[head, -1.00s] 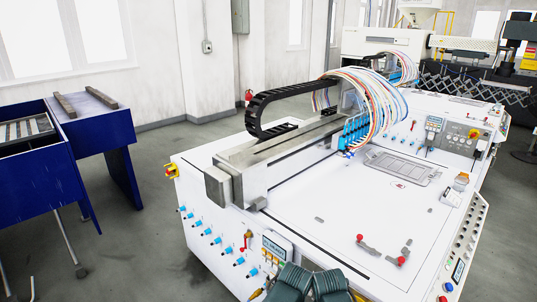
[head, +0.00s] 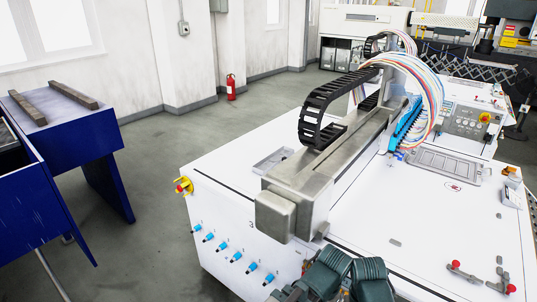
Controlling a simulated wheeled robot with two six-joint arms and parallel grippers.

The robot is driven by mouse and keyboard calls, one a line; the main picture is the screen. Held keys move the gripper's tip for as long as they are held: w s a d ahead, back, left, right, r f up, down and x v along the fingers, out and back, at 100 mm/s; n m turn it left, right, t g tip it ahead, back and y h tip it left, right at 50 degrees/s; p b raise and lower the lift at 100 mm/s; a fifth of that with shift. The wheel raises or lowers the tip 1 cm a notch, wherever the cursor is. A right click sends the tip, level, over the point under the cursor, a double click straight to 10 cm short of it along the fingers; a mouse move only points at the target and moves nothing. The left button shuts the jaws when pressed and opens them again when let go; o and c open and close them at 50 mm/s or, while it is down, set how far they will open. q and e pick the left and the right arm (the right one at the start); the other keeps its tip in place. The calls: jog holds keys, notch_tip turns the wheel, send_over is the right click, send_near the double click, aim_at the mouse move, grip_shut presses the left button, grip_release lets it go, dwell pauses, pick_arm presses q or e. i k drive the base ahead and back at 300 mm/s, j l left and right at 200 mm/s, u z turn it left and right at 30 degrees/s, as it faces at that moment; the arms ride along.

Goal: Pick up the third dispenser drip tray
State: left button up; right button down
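A white dispenser machine with a number 3 on its front (head: 251,224) fills the right half of the head view. A small shallow grey metal tray (head: 272,161) lies on its top, left of the gantry beam and partly hidden by it. A larger flat grey plate (head: 445,165) with cut-outs lies right of the gantry. I cannot tell for sure which is the drip tray; the small one looks more like a tray. My dark green arm parts show at the bottom edge, in front of the machine. Neither gripper's fingertips can be made out, and nothing is seen held.
The gantry beam (head: 318,178) with its black cable chain (head: 330,108) rises from the machine. Blue fittings (head: 222,246) stick out of its front, beside a red-and-yellow knob (head: 183,185). A blue table (head: 75,130) stands left. Grey floor between them is clear. A fire extinguisher (head: 231,87) stands by the wall.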

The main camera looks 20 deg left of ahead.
aim_at(263, 167)
jog(key=i+j, duration=0.1)
jog(key=j, duration=0.45)
jog(key=i+j, duration=0.1)
jog(key=j, duration=0.5)
jog(key=i+j, duration=0.1)
jog(key=j, duration=0.45)
jog(key=i+j, duration=0.1)
jog(key=j, duration=0.45)
jog(key=j+z, duration=0.1)
jog(key=z, duration=0.3)
jog(key=j+z, duration=0.15)
jog(key=z, duration=0.25)
jog(key=j+z, duration=0.1)
jog(key=z, duration=0.25)
jog(key=j+z, duration=0.15)
jog(key=z, duration=0.25)
jog(key=k+j+z, duration=0.2)
jog(key=j, duration=0.2)
jog(key=k+j+z, duration=0.2)
jog(key=j, duration=0.15)
jog(key=k+j+z, duration=0.25)
jog(key=i+j, duration=0.1)
jog(key=j, duration=0.05)
